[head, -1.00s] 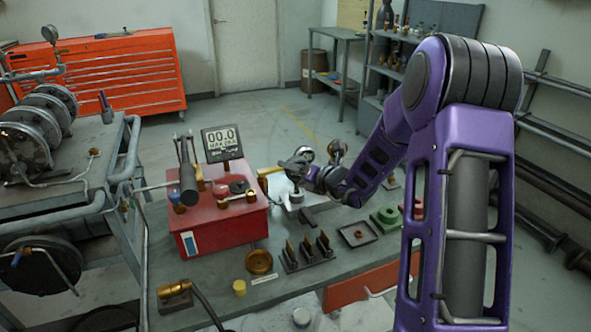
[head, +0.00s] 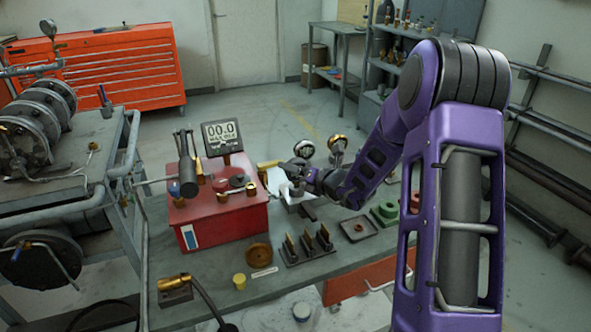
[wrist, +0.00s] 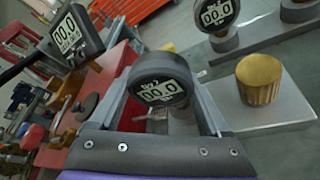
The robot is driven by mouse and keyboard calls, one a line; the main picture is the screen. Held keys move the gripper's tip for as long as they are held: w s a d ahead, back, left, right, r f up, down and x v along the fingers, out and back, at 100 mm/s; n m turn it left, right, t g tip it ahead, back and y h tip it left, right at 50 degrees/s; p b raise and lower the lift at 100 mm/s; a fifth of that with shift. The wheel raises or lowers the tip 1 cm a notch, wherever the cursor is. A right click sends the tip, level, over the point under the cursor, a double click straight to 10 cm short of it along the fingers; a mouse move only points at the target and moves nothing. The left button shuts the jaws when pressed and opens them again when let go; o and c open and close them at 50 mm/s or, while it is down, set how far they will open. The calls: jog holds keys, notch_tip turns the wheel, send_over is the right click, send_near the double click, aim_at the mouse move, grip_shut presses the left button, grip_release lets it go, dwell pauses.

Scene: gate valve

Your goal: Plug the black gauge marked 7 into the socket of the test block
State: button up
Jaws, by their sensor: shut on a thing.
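The black gauge marked 7 (wrist: 160,85) sits between my gripper's fingers (wrist: 165,98) in the wrist view, its display reading 00.0. My gripper is shut on it. In the head view my gripper (head: 297,174) is over the far part of the bench, right of the red box, and the held gauge is hard to make out there. A pale metal block (wrist: 225,105) with a brass knurled knob (wrist: 260,80) lies close to the right of the gauge; it seems to be the test block. The gauge's stem and the socket are hidden, so I cannot tell whether they touch.
A red box (head: 205,228) with a display (head: 222,136) stands left of my gripper. Another black gauge (wrist: 218,14) stands beyond the pale block. Dark upright holders (head: 308,246), a small tray (head: 358,229) and a green part (head: 385,213) lie nearer on the bench.

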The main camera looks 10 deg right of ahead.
jog(key=shift+f, duration=0.45)
jog(key=o, duration=1.4)
jog(key=p+v, duration=0.2)
jog(key=v, duration=1.5)
jog(key=shift+s+r, duration=0.15)
